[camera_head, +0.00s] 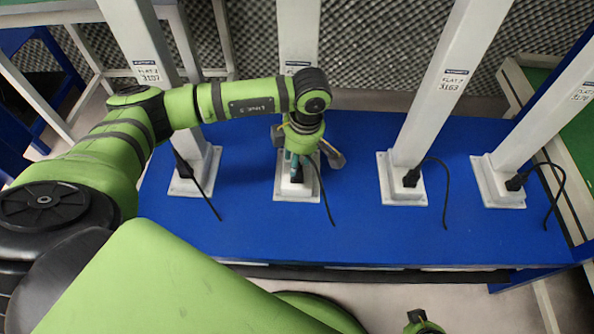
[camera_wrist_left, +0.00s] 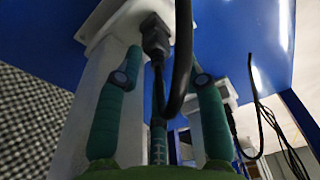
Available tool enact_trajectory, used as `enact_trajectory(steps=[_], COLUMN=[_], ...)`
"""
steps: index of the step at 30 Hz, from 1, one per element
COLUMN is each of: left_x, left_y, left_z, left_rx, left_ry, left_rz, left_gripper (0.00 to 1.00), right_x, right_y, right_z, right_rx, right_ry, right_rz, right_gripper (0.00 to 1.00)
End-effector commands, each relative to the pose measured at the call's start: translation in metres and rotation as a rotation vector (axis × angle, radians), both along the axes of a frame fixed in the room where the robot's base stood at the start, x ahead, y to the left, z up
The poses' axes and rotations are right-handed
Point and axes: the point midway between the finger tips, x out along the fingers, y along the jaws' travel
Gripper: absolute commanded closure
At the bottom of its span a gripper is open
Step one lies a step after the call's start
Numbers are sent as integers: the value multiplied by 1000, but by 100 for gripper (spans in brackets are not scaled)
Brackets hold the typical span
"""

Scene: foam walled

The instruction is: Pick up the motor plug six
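Black plugs with loose cables sit at the white bases of several posts on the blue table. No number on the plugs is legible, so I cannot tell which is plug six. My left gripper (camera_head: 297,165) points down at the second post from the left, over its base. In the left wrist view my left gripper (camera_wrist_left: 164,62) is open, with a green finger on each side of a black plug (camera_wrist_left: 155,36) and its cable. The fingers appear apart from the plug. The gripper partly hides this plug in the head view.
White posts (camera_head: 437,90) rise from the blue table (camera_head: 345,245), leaving gaps between them. Other plugs sit at the third base (camera_head: 411,178) and the far-right base (camera_head: 515,182). Cables trail over the table. A grey mesh foam wall (camera_head: 400,40) stands behind.

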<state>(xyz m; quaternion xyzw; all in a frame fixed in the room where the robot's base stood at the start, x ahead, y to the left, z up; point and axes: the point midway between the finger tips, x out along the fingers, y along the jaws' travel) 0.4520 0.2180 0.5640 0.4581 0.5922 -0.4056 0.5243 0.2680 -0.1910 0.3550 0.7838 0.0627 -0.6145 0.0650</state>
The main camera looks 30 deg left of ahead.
Motion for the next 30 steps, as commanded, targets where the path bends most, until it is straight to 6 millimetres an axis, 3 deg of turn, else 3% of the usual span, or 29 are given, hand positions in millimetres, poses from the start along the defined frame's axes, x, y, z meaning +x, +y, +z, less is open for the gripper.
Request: enact_trajectory(steps=[5,8,23,30], left_x=[0,0,1,1], left_y=[0,0,-1,0], left_z=[0,0,3,30], left_rx=[-1,-1,-2,-2], left_ry=[0,0,-1,-4], left_rz=[-1,-1,0,-1], left_gripper=[61,100,100,100], right_x=[0,0,0,-3], right_y=[0,0,0,-1], right_z=[0,0,1,-8], right_rx=[0,0,0,-1], right_ry=[1,1,-1,6], right_rz=[0,0,0,1], right_gripper=[100,100,100,100])
